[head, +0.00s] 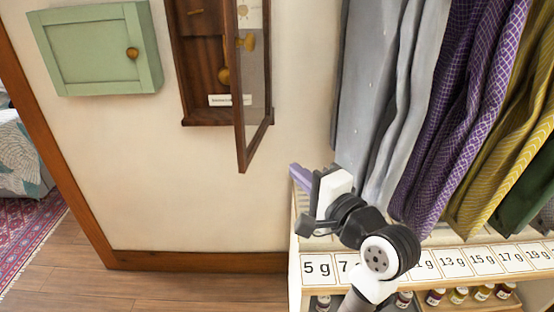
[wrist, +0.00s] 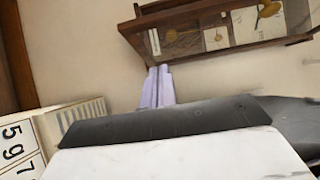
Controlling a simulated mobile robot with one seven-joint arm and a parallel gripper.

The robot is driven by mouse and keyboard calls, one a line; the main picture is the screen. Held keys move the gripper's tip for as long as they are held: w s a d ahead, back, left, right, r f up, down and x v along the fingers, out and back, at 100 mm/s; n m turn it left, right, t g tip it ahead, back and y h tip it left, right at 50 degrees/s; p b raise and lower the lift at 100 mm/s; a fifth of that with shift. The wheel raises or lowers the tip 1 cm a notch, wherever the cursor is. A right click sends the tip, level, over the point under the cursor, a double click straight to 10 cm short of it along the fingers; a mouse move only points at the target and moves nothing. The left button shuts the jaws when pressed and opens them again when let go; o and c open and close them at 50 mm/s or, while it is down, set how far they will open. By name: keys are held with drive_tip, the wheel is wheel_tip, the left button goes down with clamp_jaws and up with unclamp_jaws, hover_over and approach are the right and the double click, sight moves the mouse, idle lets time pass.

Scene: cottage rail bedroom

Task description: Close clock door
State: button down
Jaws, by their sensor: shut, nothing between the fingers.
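The wooden wall clock (head: 200,60) hangs on the cream wall in the upper middle of the head view. Its glazed, wood-framed door (head: 240,120) stands open, swung out from the case toward the camera. A brass pendulum shows inside the case. My gripper (head: 297,172) is to the right of the door and lower, apart from it, with its pale purple fingers shut and empty. In the wrist view the fingers (wrist: 157,85) point up toward the clock case (wrist: 225,35), which appears turned on its side. The fingertips end close to the frame's lower edge in that picture; contact cannot be told.
A green wall cabinet (head: 95,50) hangs left of the clock. Grey, purple and yellow hanging cloths (head: 455,100) crowd the right side, close to my arm. A shelf with number labels (head: 317,268) and small jars lies below my arm. The wall below the clock is clear.

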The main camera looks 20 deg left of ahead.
drive_tip(key=p, duration=0.2)
approach(245, 142)
drive_tip(key=w, duration=0.3)
drive_tip(key=shift+w+a+p, duration=0.2)
drive_tip(key=shift+a+p, duration=0.15)
drive_tip(key=shift+a, duration=0.75)
drive_tip(key=shift+w+a+p, duration=0.25)
drive_tip(key=shift+a+p, duration=0.05)
drive_tip(key=shift+a, duration=0.8)
drive_tip(key=shift+a, duration=0.15)
